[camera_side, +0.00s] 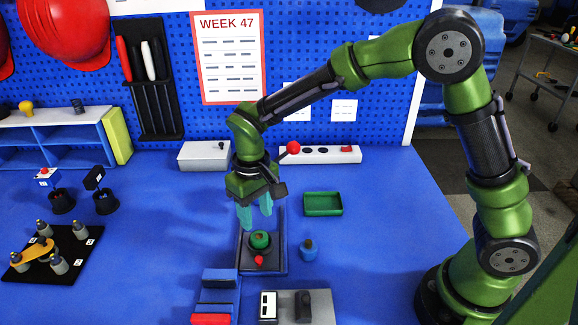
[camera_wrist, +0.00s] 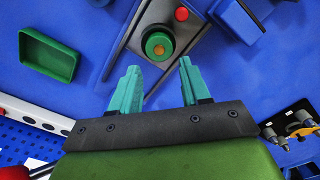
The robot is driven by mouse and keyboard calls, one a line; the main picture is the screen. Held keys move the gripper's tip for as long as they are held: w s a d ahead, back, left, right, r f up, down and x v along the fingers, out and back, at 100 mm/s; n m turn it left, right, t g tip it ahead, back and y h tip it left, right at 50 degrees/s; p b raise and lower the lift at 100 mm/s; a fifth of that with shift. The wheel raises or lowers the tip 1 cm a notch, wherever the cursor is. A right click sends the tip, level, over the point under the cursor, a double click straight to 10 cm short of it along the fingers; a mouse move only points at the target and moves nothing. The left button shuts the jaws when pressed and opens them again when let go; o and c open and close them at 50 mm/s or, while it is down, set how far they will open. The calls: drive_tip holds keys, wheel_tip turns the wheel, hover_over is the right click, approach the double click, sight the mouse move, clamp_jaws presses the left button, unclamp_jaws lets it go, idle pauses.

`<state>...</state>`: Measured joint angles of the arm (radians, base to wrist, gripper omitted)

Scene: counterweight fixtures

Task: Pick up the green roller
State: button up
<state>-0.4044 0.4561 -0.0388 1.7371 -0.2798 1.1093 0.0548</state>
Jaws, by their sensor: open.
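The green roller (camera_side: 260,240) sits on a dark grey fixture plate (camera_side: 247,264) on the blue table, with a small red knob (camera_side: 259,260) in front of it. In the wrist view the roller (camera_wrist: 158,45) is a green ring with a brownish centre, just beyond my fingertips, and the red knob (camera_wrist: 182,14) is past it. My gripper (camera_side: 256,217) has teal fingers and hangs above and slightly behind the roller. In the wrist view the fingers of my gripper (camera_wrist: 160,64) are apart with nothing between them.
Blue steps (camera_side: 218,285) and a grey block (camera_side: 306,306) are in front. A black board with pegs (camera_side: 50,256) is at left. A power strip (camera_side: 320,154) lies behind.

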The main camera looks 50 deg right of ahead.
sight(259, 236)
drive_tip(key=f, duration=0.4)
drive_tip(key=shift+s+f, duration=0.2)
drive_tip(key=shift+f, duration=0.15)
drive_tip(key=shift+r, duration=0.1)
drive_tip(key=c, duration=0.8)
